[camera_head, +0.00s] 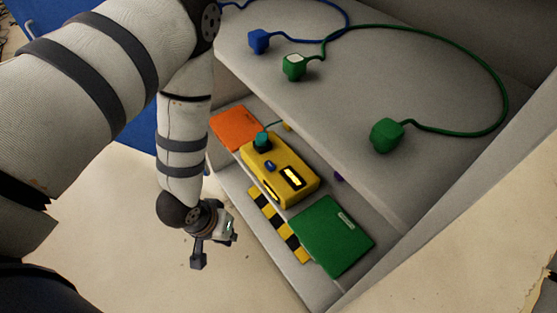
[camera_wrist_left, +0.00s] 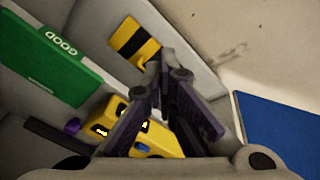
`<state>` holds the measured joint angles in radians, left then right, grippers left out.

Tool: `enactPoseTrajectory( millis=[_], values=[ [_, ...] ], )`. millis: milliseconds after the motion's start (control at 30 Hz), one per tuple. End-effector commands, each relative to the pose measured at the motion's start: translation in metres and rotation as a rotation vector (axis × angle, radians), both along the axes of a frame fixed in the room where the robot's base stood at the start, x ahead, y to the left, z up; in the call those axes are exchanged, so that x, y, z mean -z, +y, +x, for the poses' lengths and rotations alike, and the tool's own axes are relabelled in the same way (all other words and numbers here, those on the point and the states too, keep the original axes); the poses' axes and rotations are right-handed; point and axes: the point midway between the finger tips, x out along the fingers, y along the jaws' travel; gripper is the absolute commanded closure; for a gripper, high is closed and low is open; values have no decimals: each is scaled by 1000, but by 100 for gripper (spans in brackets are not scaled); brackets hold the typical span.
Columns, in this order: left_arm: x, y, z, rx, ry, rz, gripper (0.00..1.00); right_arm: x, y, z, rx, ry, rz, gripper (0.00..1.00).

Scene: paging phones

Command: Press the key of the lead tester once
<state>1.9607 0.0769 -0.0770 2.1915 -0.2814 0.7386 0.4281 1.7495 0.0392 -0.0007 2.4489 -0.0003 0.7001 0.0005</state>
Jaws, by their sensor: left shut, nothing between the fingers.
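The lead tester (camera_head: 309,191) is a yellow box on the lower shelf, with a small blue key (camera_head: 270,166) and a lit yellow window on its top. A teal plug (camera_head: 263,140) with a cord sits at its far end. My left gripper (camera_head: 198,258) is shut and empty, in front of the shelf and to the left of the tester, apart from it. In the left wrist view the shut fingers (camera_wrist_left: 166,75) partly cover the tester (camera_wrist_left: 165,141); a blue patch, likely the key (camera_wrist_left: 142,147), shows beside them. My right gripper is in neither view.
A green board (camera_head: 329,238) marked GOOD and an orange board (camera_head: 236,128) flank the tester. A yellow-black striped strip (camera_head: 277,224) lies along the front. The upper shelf (camera_head: 340,105) overhangs behind, bearing blue (camera_head: 259,41) and green (camera_head: 386,135) plugs with cords.

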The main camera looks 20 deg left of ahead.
Motion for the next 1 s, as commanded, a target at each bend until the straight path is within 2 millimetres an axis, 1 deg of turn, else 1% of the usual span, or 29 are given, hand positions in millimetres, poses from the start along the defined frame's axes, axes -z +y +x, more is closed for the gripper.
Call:
enactPoseTrajectory(
  millis=[33, 67, 100, 167, 200, 267, 300, 400, 500, 600, 700, 1000],
  values=[
    [-2, 2, 25, -21, -49, -15, 100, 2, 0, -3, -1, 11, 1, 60],
    [-4, 3, 39, -34, -79, -27, 100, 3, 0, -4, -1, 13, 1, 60],
    [-9, 5, 58, -51, -117, -43, 100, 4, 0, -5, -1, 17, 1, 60],
    [-16, 7, 86, -73, -172, -66, 100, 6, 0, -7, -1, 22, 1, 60],
    [-22, 9, 103, -88, -207, -84, 100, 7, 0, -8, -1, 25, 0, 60],
    [-33, 10, 129, -106, -260, -110, 100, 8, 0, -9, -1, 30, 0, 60],
    [-40, 12, 146, -117, -295, -127, 100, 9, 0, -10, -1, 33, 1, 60],
    [-60, 16, 183, -139, -367, -168, 100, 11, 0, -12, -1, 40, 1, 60],
    [-78, 19, 211, -152, -424, -203, 100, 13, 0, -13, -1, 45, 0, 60],
    [-91, 21, 229, -162, -460, -226, 100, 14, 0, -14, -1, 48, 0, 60],
    [-99, 22, 238, -166, -479, -239, 100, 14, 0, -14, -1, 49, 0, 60],
    [-101, 22, 240, -167, -484, -243, 100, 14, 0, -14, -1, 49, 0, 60]
  ],
)
